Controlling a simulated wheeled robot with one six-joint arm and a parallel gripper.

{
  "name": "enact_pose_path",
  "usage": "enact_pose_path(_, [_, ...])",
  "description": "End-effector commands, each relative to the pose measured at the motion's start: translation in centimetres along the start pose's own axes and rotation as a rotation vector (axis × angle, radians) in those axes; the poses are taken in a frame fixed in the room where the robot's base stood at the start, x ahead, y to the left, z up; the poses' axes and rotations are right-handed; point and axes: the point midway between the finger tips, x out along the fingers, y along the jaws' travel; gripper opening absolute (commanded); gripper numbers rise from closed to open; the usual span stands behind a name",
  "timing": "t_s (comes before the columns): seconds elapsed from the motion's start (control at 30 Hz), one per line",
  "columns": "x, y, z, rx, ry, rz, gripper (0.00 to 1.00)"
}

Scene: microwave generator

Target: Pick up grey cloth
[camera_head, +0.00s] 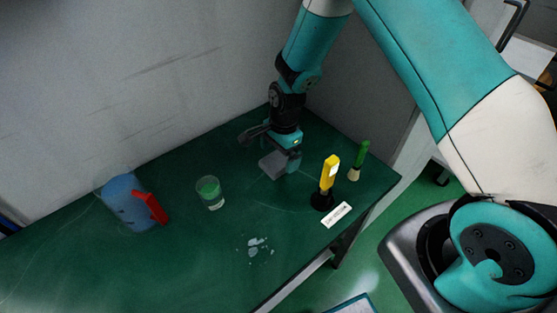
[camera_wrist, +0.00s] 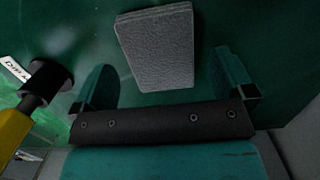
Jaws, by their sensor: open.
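The grey cloth (camera_wrist: 157,47) looks like a flat rectangular block with a woven surface. It lies on the green table and also shows in the head view (camera_head: 270,164), partly hidden by my gripper. My gripper (camera_head: 284,162) points down at the table beside the cloth. In the wrist view my gripper (camera_wrist: 165,68) is open, its two fingers apart, with the cloth ahead and roughly between them. I see nothing held in the fingers.
A yellow-handled tool (camera_head: 330,174) on a black base, a green-handled brush (camera_head: 359,160) and a white label (camera_head: 337,214) stand or lie right of my gripper. A glass (camera_head: 210,192) and a blue jug (camera_head: 128,204) with red handle stand left. White spots (camera_head: 256,246) mark the table. A wall (camera_head: 130,90) rises behind.

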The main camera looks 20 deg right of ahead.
Motion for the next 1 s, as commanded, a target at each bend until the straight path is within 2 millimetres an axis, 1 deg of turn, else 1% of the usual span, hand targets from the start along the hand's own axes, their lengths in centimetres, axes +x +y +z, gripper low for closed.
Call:
enact_pose_path(0.03, [0.65, -0.02, 0.02, 0.0, 0.0, 0.0, 1.0])
enact_pose_path(0.13, [1.43, -0.03, 0.02, -0.001, 0.0, 0.0, 1.0])
enact_pose_path(0.37, [1.58, -0.06, 0.01, -0.001, 0.0, -0.002, 1.0])
enact_pose_path(0.47, [1.57, -0.06, 0.01, 0.0, 0.0, -0.002, 0.79])
enact_pose_path(0.5, [1.57, -0.06, 0.01, 0.0, 0.0, -0.002, 0.7])
enact_pose_path(0.57, [1.56, -0.06, 0.0, 0.0, 0.0, -0.002, 0.56])
enact_pose_path(0.6, [1.56, -0.06, 0.01, 0.0, 0.0, -0.002, 0.51])
enact_pose_path(0.63, [1.56, -0.06, 0.0, 0.0, 0.0, -0.002, 0.51])
enact_pose_path(0.67, [1.55, -0.06, 0.0, 0.0, 0.0, -0.002, 0.47])
enact_pose_path(0.87, [1.49, -0.07, 0.01, 0.0, 0.0, -0.002, 0.47])
enact_pose_path(1.0, [0.85, -0.12, 0.08, -0.001, 0.001, -0.004, 0.47])
